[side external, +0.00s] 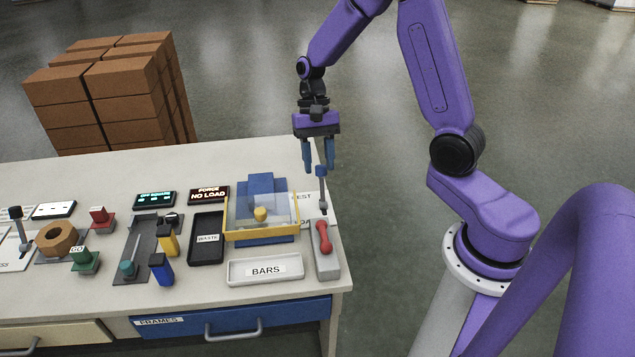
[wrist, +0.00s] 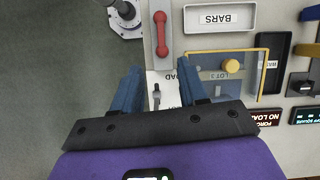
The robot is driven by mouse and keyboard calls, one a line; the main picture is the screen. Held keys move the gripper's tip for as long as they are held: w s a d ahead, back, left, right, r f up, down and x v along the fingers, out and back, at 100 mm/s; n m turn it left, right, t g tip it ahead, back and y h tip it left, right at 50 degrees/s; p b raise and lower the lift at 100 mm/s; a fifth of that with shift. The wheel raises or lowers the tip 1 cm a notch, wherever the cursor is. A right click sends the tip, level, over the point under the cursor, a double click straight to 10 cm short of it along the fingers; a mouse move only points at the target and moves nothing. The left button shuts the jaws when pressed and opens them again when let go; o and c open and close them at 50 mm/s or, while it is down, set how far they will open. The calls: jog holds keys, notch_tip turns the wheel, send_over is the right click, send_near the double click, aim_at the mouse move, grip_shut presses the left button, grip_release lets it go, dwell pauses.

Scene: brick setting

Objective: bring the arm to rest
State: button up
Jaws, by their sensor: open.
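My gripper (side external: 319,168) is purple and black with two blue fingers. It is open and points down over the right end of the table. A thin lever with a dark blue knob (side external: 321,172) stands upright just under the fingers in the side view. In the wrist view the lever (wrist: 156,97) shows in the gap between the open fingers (wrist: 159,70), apart from both. I cannot tell exactly how high the fingertips are over the knob. Nothing is held.
A red handle (side external: 324,237) on a grey block, a white BARS tray (side external: 265,282), a yellow-framed clear guard (side external: 262,232) and a black WASTE tray (side external: 207,255) stand nearby. Stacked bricks (side external: 120,95) are behind the table. Open floor lies to the right of the table.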

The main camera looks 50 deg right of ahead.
jog(key=s+a+r+n+t, duration=0.1)
jog(key=s+a+r+n, duration=0.1)
jog(key=s+n, duration=0.4)
jog(key=s+a+r+n+t+h, duration=0.1)
jog(key=s+a+r+n, duration=0.2)
jog(key=s+n, duration=0.4)
jog(key=s+a+r+n+t+h, duration=0.1)
jog(key=s+a+r+n, duration=0.1)
jog(key=s+n, duration=0.5)
jog(key=shift+s+a+r+t, duration=0.3)
jog(key=shift+s+a, duration=0.15)
jog(key=shift+s, duration=0.95)
